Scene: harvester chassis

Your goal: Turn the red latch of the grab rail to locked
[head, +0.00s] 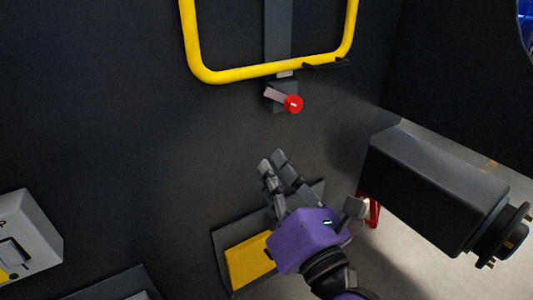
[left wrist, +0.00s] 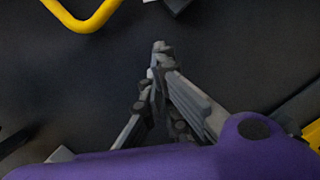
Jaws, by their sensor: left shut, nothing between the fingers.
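The yellow grab rail (head: 230,75) is at the top of the head view, in front of a dark panel. The latch, a pale lever with a red knob (head: 293,103), sits on a small dark block just below the rail's lower bar. The lever slants slightly down to the right towards the knob. My purple left gripper (head: 271,160) is below the latch, apart from it, with its grey fingers pointing up. They are shut and empty. The left wrist view shows the fingers (left wrist: 160,50) together and part of the rail (left wrist: 80,18) at upper left; the red knob is not seen there.
A dark box-shaped part with a round end (head: 440,190) stands right of my left gripper. A yellow plate in a dark frame (head: 248,262) is behind and below the gripper. A grey box (head: 28,235) is at the lower left. The panel between fingers and latch is clear.

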